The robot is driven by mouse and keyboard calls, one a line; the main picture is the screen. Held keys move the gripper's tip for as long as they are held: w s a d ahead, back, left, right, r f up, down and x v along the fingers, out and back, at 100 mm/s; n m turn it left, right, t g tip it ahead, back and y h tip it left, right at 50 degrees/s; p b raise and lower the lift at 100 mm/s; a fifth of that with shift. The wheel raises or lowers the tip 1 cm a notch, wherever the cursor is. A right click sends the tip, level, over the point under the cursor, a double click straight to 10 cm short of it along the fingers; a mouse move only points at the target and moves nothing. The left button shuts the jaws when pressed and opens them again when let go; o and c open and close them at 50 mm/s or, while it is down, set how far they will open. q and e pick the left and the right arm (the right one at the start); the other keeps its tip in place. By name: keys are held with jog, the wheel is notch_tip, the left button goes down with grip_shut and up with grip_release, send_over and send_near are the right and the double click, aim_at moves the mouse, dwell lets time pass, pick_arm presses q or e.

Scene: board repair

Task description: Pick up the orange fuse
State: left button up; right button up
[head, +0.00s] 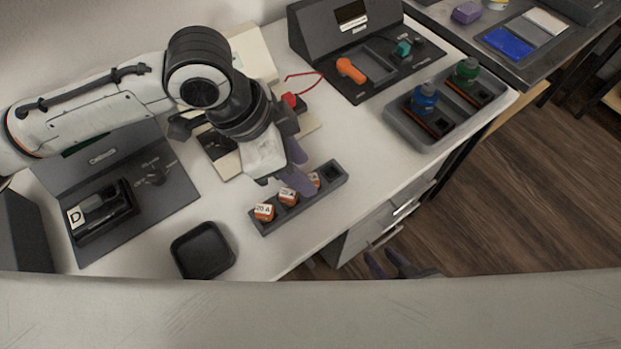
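Three orange fuses with white labelled tops stand in a grey rack (305,207) near the table's front edge. The left fuse (264,212) reads "20 A". The middle fuse (288,197) is next to it, and the right fuse (314,180) is partly hidden by my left gripper. The slot at the rack's right end looks empty. My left gripper (304,172) is above the rack's right half, its purple fingers apart around the area of the right fuse; contact cannot be told. My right gripper (386,262) shows only its fingertips, apart and empty, low beyond the table's front edge.
A black tray (203,251) lies left of the rack. A dark station with a "D" part (88,217) is at the left. Behind stand a console with an orange handle (350,70) and a grey tray (398,128) with blue and green items. A red part (290,100) is behind my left gripper.

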pick_arm(q)
jog(key=x, duration=0.2)
jog(key=shift+d+f, duration=0.2)
jog(key=shift+f, duration=0.1)
grip_shut()
notch_tip(320, 180, up, 10)
jog(key=p, duration=0.1)
jog(key=shift+a, duration=0.1)
dwell(0.4)
